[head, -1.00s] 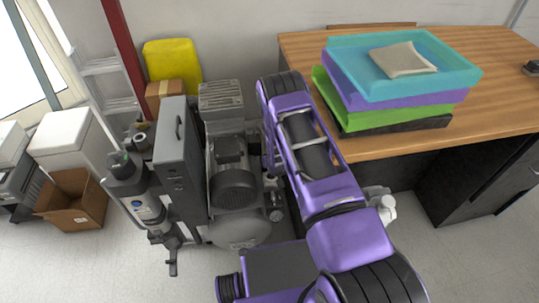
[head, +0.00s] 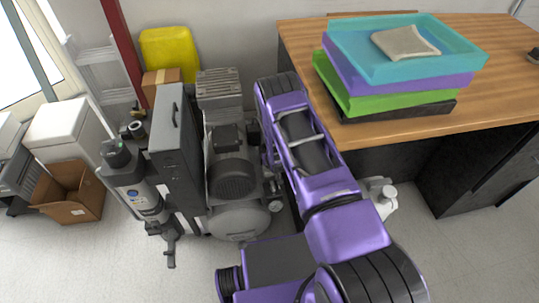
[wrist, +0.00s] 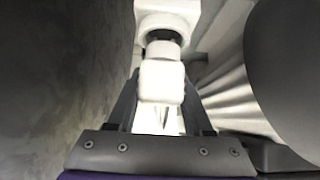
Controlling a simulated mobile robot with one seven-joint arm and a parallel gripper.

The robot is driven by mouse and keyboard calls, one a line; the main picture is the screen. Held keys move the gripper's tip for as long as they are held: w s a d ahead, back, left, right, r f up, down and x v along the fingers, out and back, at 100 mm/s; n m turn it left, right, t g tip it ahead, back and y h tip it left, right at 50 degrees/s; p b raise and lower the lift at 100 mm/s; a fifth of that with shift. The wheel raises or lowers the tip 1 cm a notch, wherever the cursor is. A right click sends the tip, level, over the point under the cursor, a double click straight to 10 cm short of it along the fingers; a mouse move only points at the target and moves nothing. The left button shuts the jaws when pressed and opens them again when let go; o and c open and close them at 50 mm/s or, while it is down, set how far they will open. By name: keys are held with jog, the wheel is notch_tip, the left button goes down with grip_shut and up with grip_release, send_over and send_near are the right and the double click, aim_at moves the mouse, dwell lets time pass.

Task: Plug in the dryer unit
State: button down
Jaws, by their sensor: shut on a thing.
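In the wrist view my gripper (wrist: 161,88) has its two dark fingers on either side of a white plug-like piece (wrist: 162,75). It is shut on this piece, which continues up into a dark neck and a wider white part. In the head view my gripper is hidden behind my purple arm. A grey compressor (head: 232,180) with a rounded tank stands on the floor left of my arm. A tall dark grey cabinet with a handle (head: 176,135) stands beside it; I cannot tell which of these is the dryer unit. No socket can be made out.
A wooden desk (head: 490,100) with stacked trays (head: 355,75) stands at the right. A grey upright canister unit (head: 138,195), an open cardboard box (head: 70,205) and a white bin (head: 62,130) are at the left. Floor is clear at the front left.

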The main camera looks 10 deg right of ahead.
jog(key=shift+f, duration=0.1)
jog(key=shift+f, duration=0.9)
jog(key=shift+c, duration=1.1)
grip_release()
jog(key=shift+r, duration=0.1)
jog(key=p+v, duration=0.3)
jog(key=v, duration=1.4)
jog(key=shift+s+r, duration=0.15)
